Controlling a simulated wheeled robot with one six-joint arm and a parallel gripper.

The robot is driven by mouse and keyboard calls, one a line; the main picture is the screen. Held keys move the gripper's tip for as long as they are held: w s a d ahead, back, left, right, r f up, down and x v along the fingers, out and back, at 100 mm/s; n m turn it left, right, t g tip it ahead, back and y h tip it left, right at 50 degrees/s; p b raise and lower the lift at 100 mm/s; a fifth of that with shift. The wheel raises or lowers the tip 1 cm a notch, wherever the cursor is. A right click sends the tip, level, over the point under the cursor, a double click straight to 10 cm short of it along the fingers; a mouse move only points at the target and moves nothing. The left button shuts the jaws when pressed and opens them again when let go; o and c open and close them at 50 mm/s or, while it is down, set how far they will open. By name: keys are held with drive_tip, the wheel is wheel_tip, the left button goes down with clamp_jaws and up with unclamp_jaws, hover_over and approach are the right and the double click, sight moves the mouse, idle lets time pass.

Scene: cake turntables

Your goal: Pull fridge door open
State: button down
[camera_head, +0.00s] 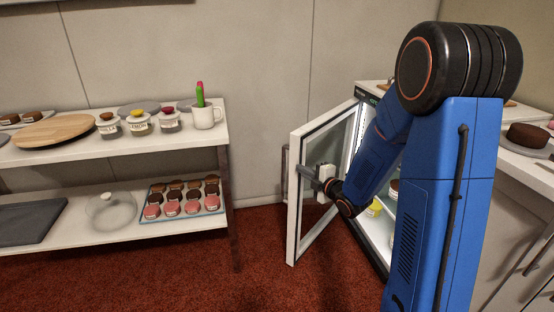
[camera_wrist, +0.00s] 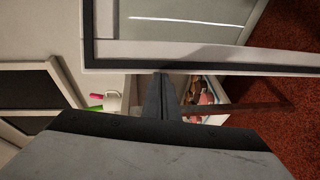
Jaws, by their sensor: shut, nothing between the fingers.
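The fridge door (camera_head: 293,220) has a white frame with dark edging around glass. It stands swung out to the left of the fridge (camera_head: 372,92), well open. A grey handle (camera_head: 285,160) shows past its free edge. My gripper (camera_head: 304,172) is shut and empty, on the inner side of the door beside its free edge. In the wrist view, my shut fingers (camera_wrist: 160,92) end close to the door frame (camera_wrist: 200,53). I cannot tell whether they touch it. My arm hides much of the fridge interior.
A two-tier shelf (camera_head: 150,148) stands left of the door, with jars, a mug (camera_head: 206,116) and a tray of cupcakes (camera_head: 184,198). A counter (camera_head: 515,170) with a chocolate cake (camera_head: 528,135) is at right. Red carpet (camera_head: 262,240) is clear between shelf and door.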

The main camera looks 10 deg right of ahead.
drive_tip(key=w+a+n+y, duration=0.1)
drive_tip(key=w+a, duration=0.2)
drive_tip(key=w, duration=0.3)
drive_tip(key=w+a+f+n+y, duration=0.1)
drive_tip(key=w+a, duration=0.2)
drive_tip(key=w, duration=0.4)
drive_tip(key=shift+w+a+f+t, duration=0.15)
drive_tip(key=shift+a+f+t, duration=0.05)
drive_tip(key=shift+a+t, duration=0.2)
drive_tip(key=shift+w, duration=0.1)
